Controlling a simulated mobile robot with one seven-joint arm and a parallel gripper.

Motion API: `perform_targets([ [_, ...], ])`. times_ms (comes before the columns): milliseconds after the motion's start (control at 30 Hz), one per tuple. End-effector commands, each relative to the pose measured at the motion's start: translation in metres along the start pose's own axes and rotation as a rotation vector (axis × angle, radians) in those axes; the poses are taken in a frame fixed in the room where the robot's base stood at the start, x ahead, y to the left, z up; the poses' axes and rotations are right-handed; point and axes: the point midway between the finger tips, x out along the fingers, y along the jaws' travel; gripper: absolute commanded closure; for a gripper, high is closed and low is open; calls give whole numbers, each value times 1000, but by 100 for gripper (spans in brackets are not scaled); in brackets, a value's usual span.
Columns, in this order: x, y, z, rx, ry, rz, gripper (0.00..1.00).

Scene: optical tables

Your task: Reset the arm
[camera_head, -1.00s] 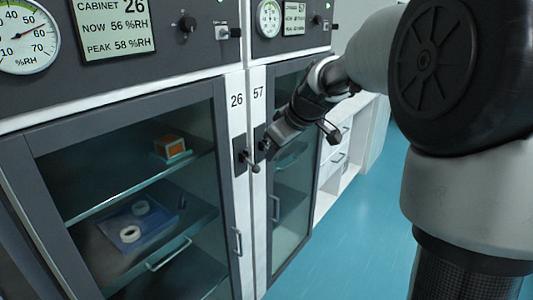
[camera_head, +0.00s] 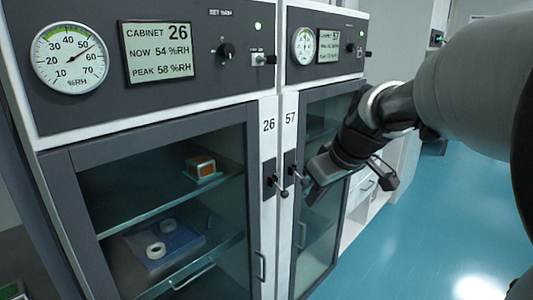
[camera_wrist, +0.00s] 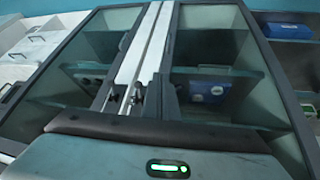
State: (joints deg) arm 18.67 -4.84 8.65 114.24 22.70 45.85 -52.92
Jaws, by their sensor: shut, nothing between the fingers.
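My arm reaches in from the right in the head view. My gripper (camera_head: 313,189) is shut and empty, in front of the door of cabinet 57 (camera_head: 325,110), just right of that door's latch handle (camera_head: 292,182). A small gap seems to separate it from the handle, though I cannot be sure of contact. In the wrist view the gripper housing fills the bottom, with a green light on it. Both cabinet doors show beyond it, and I cannot clearly tell the fingertips from the dark latches there.
Cabinet 26 (camera_head: 60,160) stands at left, its glass door shut; inside are an orange-and-white box (camera_head: 201,165) and a blue tray (camera_head: 180,240) with white rings. Its display (camera_head: 157,50) reads NOW 54, PEAK 58 %RH. White drawers (camera_head: 365,192) stand beyond; blue floor (camera_head: 440,245) is open at right.

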Motion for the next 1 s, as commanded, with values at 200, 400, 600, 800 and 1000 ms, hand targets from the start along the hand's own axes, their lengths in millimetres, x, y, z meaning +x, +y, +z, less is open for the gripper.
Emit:
perform_targets([
  [200,-45,-69,76,273,-94,79,100],
  [400,-67,-96,121,383,-81,135,100],
  [600,-76,-114,159,471,-60,174,100],
  [800,-116,-112,141,489,-60,181,100],
  [1000,-158,-107,116,488,-60,180,100],
])
